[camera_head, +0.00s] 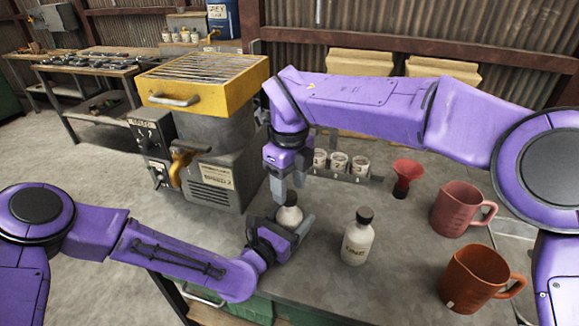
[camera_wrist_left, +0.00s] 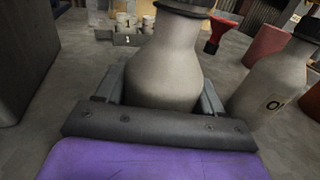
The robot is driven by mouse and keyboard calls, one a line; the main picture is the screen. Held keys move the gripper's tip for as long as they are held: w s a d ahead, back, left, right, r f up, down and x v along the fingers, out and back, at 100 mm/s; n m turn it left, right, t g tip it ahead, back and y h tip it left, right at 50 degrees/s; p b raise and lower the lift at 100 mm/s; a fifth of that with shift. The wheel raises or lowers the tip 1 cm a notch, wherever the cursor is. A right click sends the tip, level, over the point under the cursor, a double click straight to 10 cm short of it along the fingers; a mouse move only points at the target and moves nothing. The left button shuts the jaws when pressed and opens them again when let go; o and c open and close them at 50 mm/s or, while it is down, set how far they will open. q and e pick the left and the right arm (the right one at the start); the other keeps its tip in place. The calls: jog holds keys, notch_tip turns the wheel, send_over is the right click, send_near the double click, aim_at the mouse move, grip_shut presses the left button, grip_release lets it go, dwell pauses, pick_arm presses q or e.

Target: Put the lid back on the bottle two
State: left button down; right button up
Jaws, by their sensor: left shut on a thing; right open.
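A pale bottle with a dark lid (camera_head: 290,199) stands at the table's left front. My left gripper (camera_head: 290,226) is shut around the body of this bottle (camera_head: 289,215); the bottle (camera_wrist_left: 168,70) fills the middle of the left wrist view, with the lid's dark lower edge (camera_wrist_left: 185,8) at its neck. My right gripper (camera_head: 288,190) points down right above it, its open fingers around or beside the lid; I cannot tell whether they touch. A second pale bottle (camera_head: 356,243) with a dark lid stands upright to the right, apart from both grippers. Its label (camera_wrist_left: 274,102) begins with O.
Several small numbered cups (camera_head: 339,162) stand in a rack behind. A red funnel (camera_head: 405,176), a red mug (camera_head: 458,208) and an orange mug (camera_head: 474,277) are to the right. A yellow-topped machine (camera_head: 205,85) stands at the left. Tabletop around the second bottle is clear.

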jog(key=shift+f, duration=0.9)
grip_shut()
jog(key=m, duration=0.5)
jog(key=shift+o, duration=0.3)
grip_release()
jog(key=shift+r, duration=2.3)
